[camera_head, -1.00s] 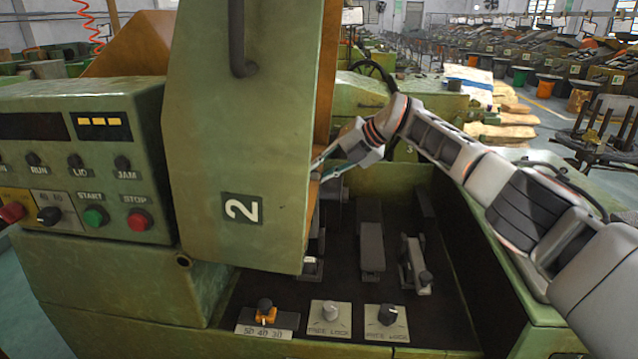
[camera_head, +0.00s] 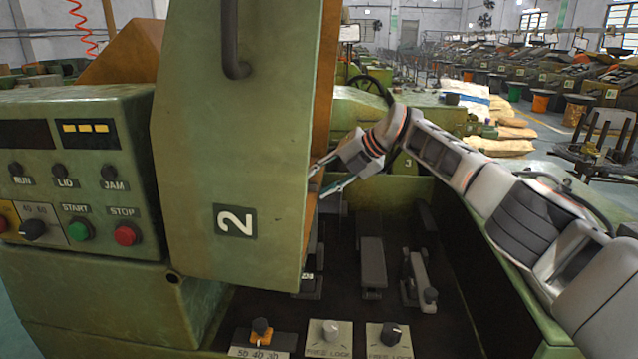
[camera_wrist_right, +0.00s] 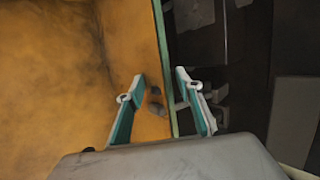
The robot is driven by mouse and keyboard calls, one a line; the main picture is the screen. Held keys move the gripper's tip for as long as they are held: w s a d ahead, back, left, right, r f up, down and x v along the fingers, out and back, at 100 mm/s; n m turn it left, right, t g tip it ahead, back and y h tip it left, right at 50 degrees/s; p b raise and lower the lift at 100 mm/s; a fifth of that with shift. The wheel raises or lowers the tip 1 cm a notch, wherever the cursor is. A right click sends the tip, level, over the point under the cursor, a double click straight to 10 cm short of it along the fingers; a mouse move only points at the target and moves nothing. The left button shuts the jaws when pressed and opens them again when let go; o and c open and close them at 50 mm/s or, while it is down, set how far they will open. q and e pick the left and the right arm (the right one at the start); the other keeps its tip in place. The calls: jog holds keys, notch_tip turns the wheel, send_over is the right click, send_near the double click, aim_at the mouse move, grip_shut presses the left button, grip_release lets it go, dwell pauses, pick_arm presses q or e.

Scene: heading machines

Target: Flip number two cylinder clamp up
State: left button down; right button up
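The green machine marked 2 has its tall lid (camera_head: 230,130) raised. In the bay below, a middle lever-like part (camera_head: 371,262) and a right clamp-like part with a dark knob (camera_head: 418,280) show; another part (camera_head: 308,280) is partly hidden by the lid. I cannot tell which one is the number two cylinder clamp. My right gripper (camera_head: 322,180) is open beside the lid's right edge, above the bay. In the right wrist view its fingers (camera_wrist_right: 161,76) are apart, with the lid's green edge (camera_wrist_right: 163,60) between them in the picture; contact is unclear. My left gripper is out of view.
A control box (camera_head: 75,175) with START and STOP buttons stands left of the lid. A selector (camera_head: 262,335) and two lock knobs (camera_head: 330,335) (camera_head: 390,338) line the bay's front. My right arm crosses the bay's right wall. The dark bay floor has some free room.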

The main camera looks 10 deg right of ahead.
jog(key=shift+s+r, duration=0.1)
jog(key=shift+s, duration=0.05)
jog(key=v, duration=1.2)
